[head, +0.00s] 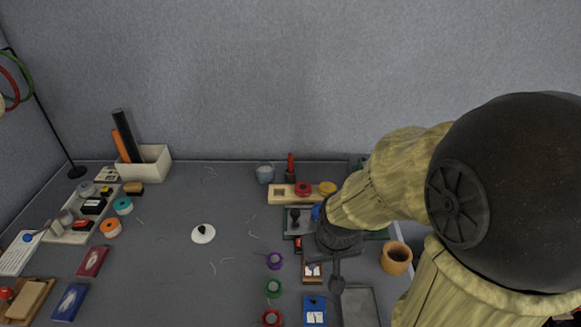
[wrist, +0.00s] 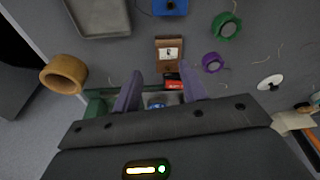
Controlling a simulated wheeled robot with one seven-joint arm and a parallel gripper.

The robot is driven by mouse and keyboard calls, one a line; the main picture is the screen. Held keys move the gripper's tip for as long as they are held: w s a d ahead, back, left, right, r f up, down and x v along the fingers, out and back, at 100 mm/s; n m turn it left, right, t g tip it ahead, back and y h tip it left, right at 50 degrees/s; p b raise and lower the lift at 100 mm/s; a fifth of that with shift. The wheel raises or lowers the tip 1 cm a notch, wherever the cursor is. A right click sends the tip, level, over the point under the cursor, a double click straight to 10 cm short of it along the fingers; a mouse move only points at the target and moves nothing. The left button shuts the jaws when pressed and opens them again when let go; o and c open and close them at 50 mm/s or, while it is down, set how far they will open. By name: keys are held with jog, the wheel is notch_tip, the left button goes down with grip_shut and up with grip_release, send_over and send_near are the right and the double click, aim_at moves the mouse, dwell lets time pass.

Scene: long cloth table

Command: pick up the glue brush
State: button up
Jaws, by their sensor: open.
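I cannot pick out the glue brush for certain in either view. A slim red upright piece with a dark lower part (head: 290,168) stands at the back of the table, beside a small grey-blue pot (head: 265,173); it is too small to tell whether it is a brush. My gripper (wrist: 160,88) is open with nothing between its fingers. In the wrist view its fingers point over a small red box (wrist: 173,82) and a blue item (wrist: 157,105), partly hidden by the gripper. In the head view my arm covers part of this area.
A green-edged tray (head: 287,232) lies under my arm. A wooden ring-shaped cup (head: 396,258) is to the right. A wooden block with red and yellow spools (head: 280,198) is behind. The table's middle left is mostly clear around a white lid (head: 203,233).

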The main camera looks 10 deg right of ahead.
jog(key=w+a+r+m+p, duration=0.1)
jog(key=w+r+p, duration=0.3)
jog(key=w, duration=0.6)
jog(key=w+r+m+p, duration=0.1)
jog(key=w+r+p, duration=0.3)
jog(key=w, duration=0.5)
notch_tip(320, 180, up, 5)
jog(key=m+h+p, duration=0.1)
jog(key=m+p, duration=0.2)
jog(key=p, duration=0.3)
send_over(291, 160)
jog(key=s+a, duration=0.2)
jog(key=shift+s+d+r, duration=0.1)
jog(key=shift+s+d, duration=0.05)
jog(key=shift+d, duration=0.1)
jog(key=shift+n, duration=0.3)
jog(key=p+x, duration=0.2)
jog(key=x, duration=1)
jog(key=shift+d, duration=0.15)
jog(key=shift+p+x, duration=1.3)
jog(key=shift+x, duration=1.4)
jog(key=shift+s, duration=0.1)
